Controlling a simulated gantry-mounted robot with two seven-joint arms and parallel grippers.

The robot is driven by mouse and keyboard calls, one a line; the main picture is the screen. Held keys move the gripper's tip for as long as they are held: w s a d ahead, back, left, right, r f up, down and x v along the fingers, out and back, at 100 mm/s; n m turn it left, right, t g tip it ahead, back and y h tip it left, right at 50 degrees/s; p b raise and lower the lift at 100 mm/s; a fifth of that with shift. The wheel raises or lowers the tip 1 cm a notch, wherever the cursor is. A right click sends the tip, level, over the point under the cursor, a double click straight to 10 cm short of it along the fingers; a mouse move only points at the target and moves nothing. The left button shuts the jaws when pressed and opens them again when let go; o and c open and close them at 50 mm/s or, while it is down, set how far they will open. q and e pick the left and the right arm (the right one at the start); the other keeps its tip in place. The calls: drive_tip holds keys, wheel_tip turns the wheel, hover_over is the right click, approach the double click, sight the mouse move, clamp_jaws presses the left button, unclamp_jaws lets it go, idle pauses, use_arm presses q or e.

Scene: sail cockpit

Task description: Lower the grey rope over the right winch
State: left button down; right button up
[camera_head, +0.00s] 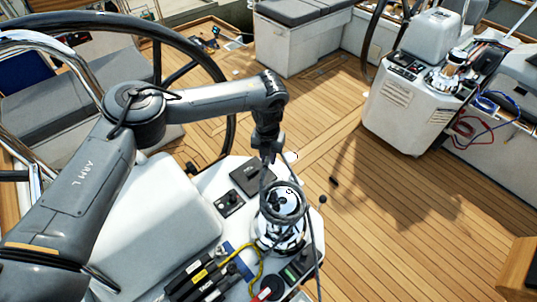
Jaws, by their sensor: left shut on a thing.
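My left gripper (267,156) points down above the near white console, its fingers shut on the grey rope (301,212). The rope hangs from the fingers in loops that show around and in front of the upper part of a shiny chrome winch (280,240). One strand runs down past the winch's right side to the console's front edge. I cannot tell whether the loops touch the drum. A second chrome winch (452,66) stands on the far right console. My right gripper is not in view.
The near console (215,190) carries a dark display, switches, labelled rope clutches (200,280) and a yellow rope (257,265). A large black steering wheel (190,45) stands behind my left arm. Blue and red ropes hang at the far right (485,115).

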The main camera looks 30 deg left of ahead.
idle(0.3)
use_arm(q)
wheel_tip(320, 180, down, 6)
drive_tip(key=b, duration=0.3)
drive_tip(key=shift+r, duration=0.1)
idle(0.3)
idle(0.4)
wheel_tip(320, 180, down, 8)
drive_tip(key=b, duration=0.4)
idle(0.5)
drive_tip(key=shift+f+b, duration=0.35)
drive_tip(key=shift+b, duration=0.1)
idle(0.5)
